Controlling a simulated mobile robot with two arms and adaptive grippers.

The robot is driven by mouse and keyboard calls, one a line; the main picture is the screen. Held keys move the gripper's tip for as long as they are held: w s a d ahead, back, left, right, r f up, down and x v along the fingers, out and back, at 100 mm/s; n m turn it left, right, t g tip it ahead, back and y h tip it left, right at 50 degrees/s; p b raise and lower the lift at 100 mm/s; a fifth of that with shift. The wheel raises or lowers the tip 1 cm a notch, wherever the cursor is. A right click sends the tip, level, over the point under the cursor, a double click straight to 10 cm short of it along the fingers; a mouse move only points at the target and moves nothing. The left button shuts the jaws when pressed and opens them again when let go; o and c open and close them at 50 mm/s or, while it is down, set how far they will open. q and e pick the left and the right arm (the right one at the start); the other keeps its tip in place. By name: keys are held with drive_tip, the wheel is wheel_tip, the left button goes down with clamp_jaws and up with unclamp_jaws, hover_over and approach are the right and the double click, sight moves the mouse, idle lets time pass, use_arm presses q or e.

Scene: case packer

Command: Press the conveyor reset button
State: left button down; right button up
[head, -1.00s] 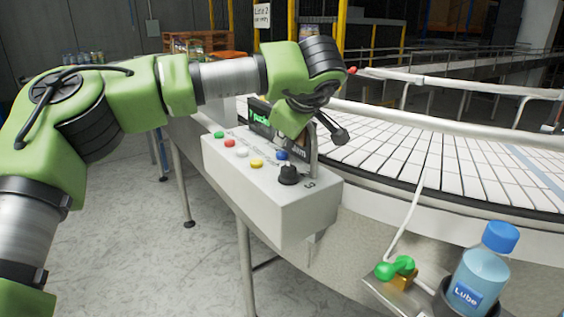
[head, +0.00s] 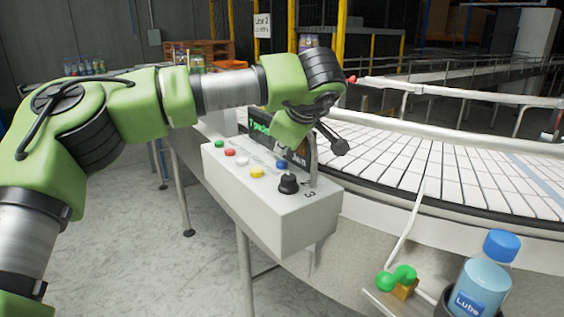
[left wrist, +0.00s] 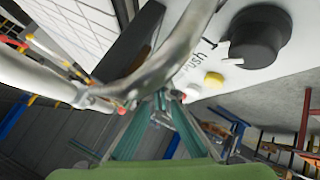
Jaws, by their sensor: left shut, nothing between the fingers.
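A white control box (head: 262,213) stands beside the conveyor. Its sloped top carries green (head: 219,144), red (head: 230,152), white (head: 242,160), yellow (head: 257,173) and blue (head: 281,165) buttons and a black knob (head: 288,184). I cannot read which one is labelled reset. My left gripper (head: 338,143) is shut and empty, above and right of the box, apart from the buttons and partly hidden by its own wrist. In the left wrist view, the black knob (left wrist: 256,36) and yellow button (left wrist: 213,79) show up close. My right gripper is not in view.
A small screen (head: 262,124) stands at the box's back edge, near my left wrist. The white slatted conveyor (head: 440,170) curves behind, with guide rails. A blue-capped Lube bottle (head: 480,285) and a green-handled valve (head: 397,278) are at lower right. Floor is clear at left.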

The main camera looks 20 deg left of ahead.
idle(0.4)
use_arm(q)
drive_tip(key=shift+f, duration=0.35)
drive_tip(key=shift+f+b, duration=0.1)
drive_tip(key=shift+b, duration=0.2)
drive_tip(key=shift+f+b, duration=0.4)
drive_tip(key=shift+f, duration=0.2)
idle(0.3)
drive_tip(key=shift+r, duration=0.1)
drive_tip(key=shift+d+r+p, duration=0.1)
drive_tip(key=shift+r+p, duration=0.7)
drive_tip(key=shift+r, duration=0.15)
